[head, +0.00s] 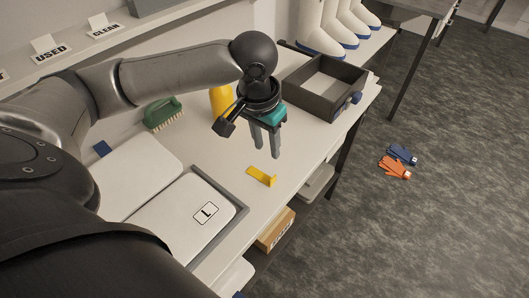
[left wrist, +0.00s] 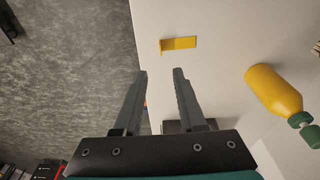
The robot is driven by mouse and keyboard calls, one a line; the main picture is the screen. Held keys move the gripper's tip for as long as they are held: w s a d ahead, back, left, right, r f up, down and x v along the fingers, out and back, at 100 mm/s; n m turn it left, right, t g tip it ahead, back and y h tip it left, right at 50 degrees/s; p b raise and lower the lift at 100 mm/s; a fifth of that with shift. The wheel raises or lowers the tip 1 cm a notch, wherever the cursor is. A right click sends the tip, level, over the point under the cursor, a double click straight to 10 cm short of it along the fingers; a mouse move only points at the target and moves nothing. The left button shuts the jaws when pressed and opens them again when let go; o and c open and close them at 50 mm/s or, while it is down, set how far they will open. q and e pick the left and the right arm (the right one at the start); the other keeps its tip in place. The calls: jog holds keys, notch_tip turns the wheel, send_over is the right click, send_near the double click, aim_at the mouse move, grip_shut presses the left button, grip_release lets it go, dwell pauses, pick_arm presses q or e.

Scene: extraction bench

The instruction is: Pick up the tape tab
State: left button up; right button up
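The yellow tape tab (head: 261,176) lies on the white bench near its front edge, right of the grey-framed box marked L. It also shows in the left wrist view (left wrist: 180,43), beyond the fingertips. My left gripper (head: 265,156) is open and empty above the bench, a little behind the tab in the head view. Its two fingers, apart with nothing between them, show in the left wrist view (left wrist: 160,73). My right gripper is not in view.
A yellow bottle (head: 221,100) and a green brush (head: 162,114) stand behind the gripper. A dark open tray (head: 318,88) sits at the bench's far end. The L box (head: 190,213) is at left. Bare bench surrounds the tab. Gloves (head: 396,164) lie on the floor.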

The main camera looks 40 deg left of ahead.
pick_arm(q)
jog(key=b, duration=0.3)
send_over(273, 178)
jog(key=s, duration=0.1)
jog(key=f, duration=0.8)
jog(key=shift+s+a+f, duration=0.2)
jog(key=shift+a+f, duration=0.05)
jog(key=shift+f, duration=0.1)
jog(key=shift+w+f, duration=0.2)
jog(key=shift+f, duration=0.65)
jog(key=f, duration=0.1)
jog(key=w+f+b, duration=0.1)
jog(key=f, duration=0.1)
jog(key=shift+d+f, duration=0.2)
jog(key=shift+f, duration=0.35)
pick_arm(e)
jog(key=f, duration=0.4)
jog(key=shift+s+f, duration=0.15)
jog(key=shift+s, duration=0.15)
pick_arm(q)
jog(key=c, duration=0.6)
grip_shut()
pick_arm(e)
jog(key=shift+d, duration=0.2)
